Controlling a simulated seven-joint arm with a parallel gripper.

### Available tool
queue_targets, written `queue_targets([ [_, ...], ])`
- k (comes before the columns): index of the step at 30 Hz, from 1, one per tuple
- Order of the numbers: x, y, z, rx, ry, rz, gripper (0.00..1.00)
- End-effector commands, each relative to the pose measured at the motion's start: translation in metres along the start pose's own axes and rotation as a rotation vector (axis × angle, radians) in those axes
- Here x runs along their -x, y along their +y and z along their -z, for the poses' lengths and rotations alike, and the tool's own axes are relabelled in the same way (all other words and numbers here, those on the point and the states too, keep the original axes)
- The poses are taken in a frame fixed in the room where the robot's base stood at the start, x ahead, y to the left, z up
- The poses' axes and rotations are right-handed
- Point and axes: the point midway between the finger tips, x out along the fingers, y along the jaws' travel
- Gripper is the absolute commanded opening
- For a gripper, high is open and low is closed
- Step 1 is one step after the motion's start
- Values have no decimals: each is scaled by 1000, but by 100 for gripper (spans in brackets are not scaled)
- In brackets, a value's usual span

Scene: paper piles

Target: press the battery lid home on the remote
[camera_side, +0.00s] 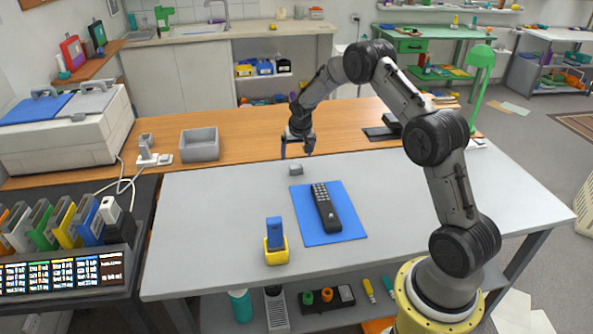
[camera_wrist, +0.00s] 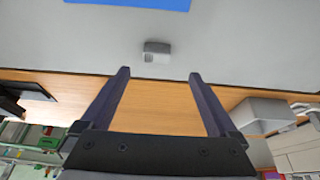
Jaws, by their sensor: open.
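The black remote (camera_side: 326,207) lies on a blue mat (camera_side: 304,225) on the grey table, with its keys facing up. A small grey piece (camera_side: 296,169) sits on the table just beyond the mat's far left corner; it may be the battery lid, but I cannot tell for sure. The grey piece also shows in the wrist view (camera_wrist: 157,54), ahead of the fingertips and roughly centred between them. My gripper (camera_side: 296,153) is open and empty, beyond the grey piece and apart from it. Both fingers show in the wrist view (camera_wrist: 158,74).
A blue block (camera_side: 275,231) stands in a yellow holder (camera_side: 277,257) near the front edge. A grey open bin (camera_side: 199,145) sits on the wooden bench behind. A dark rack of coloured items (camera_side: 70,226) stands at the left. The grey table's right side is mostly clear.

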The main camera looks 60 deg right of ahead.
Motion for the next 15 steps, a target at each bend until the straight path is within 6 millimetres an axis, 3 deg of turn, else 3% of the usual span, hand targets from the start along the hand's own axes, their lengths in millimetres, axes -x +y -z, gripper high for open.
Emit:
queue_targets([
  [3,-17,0,0,0,0,0,95],
  [11,-34,2,0,-1,0,0,95],
  [15,-56,6,-1,-1,-1,0,95],
])
